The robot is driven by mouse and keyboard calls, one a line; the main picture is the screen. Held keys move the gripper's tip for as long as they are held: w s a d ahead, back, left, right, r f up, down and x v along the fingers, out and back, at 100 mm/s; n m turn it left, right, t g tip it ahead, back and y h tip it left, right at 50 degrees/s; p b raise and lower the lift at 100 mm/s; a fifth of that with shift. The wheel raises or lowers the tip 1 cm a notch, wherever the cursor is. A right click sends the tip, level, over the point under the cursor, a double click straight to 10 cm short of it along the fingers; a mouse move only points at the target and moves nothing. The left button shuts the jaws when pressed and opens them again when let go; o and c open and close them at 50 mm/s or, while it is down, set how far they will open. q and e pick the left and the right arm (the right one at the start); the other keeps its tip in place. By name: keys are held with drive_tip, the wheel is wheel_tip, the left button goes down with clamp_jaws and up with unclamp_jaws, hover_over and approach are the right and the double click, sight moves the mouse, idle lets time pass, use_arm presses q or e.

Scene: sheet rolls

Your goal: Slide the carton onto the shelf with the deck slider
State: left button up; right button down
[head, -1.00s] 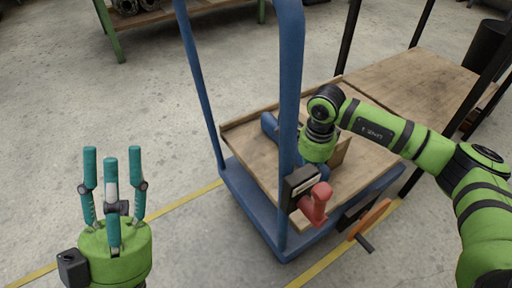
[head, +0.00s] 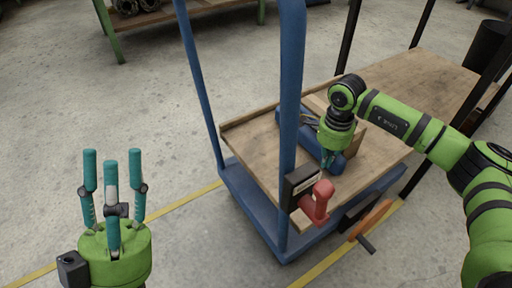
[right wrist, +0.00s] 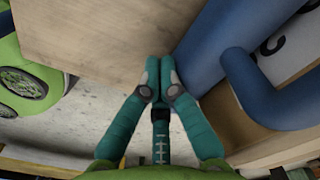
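The blue deck slider (head: 291,124) lies across the wooden deck of the blue cart (head: 250,149). The brown carton (head: 354,143) sits on the deck just right of it, partly hidden by my right arm. The wooden shelf (head: 415,82) is beyond the deck at the right. My right gripper (head: 328,162) points down at the slider's near end. In the right wrist view its fingertips (right wrist: 160,72) are together, with the slider's blue tube (right wrist: 212,45) beside them and nothing seen between them. My left gripper (head: 112,162) is open, empty and upright, away from the cart.
The cart's blue upright handle (head: 291,70) stands in front of the deck. A red grip (head: 320,200) and an orange lever (head: 370,220) are at its near side. Black shelf posts (head: 348,38) flank the shelf. The floor at left is clear.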

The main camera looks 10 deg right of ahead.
drive_tip(key=shift+w+d+b, duration=0.15)
drive_tip(key=shift+w+d, duration=0.25)
drive_tip(key=shift+d, duration=0.75)
drive_tip(key=shift+w+d+b, duration=0.2)
drive_tip(key=shift+w+d, duration=0.2)
drive_tip(key=shift+d, duration=0.8)
drive_tip(key=shift+w+d+b, duration=0.15)
drive_tip(key=shift+w+d, duration=0.25)
drive_tip(key=shift+d, duration=0.75)
drive_tip(key=shift+w+d+b, duration=0.25)
drive_tip(key=shift+w+d, duration=0.2)
drive_tip(key=shift+d, duration=0.7)
drive_tip(key=shift+w+d+b, duration=0.25)
drive_tip(key=shift+w+d, duration=0.15)
drive_tip(key=shift+d, duration=0.8)
drive_tip(key=shift+w+d+b, duration=0.25)
drive_tip(key=shift+w+d, duration=0.2)
drive_tip(key=shift+d, duration=0.7)
drive_tip(key=shift+w+d+b, duration=0.25)
drive_tip(key=shift+d+b, duration=0.05)
drive_tip(key=shift+d, duration=0.4)
drive_tip(key=shift+w+d+b, duration=0.25)
drive_tip(key=shift+d+b, duration=0.05)
drive_tip(key=shift+d, duration=0.4)
drive_tip(key=shift+w+d+f+b, duration=0.1)
drive_tip(key=shift+w+d+b, duration=0.2)
drive_tip(key=shift+d+b, duration=0.15)
drive_tip(key=shift+w+d+b, duration=0.15)
drive_tip(key=shift+d+b, duration=0.25)
drive_tip(key=shift+d, duration=0.25)
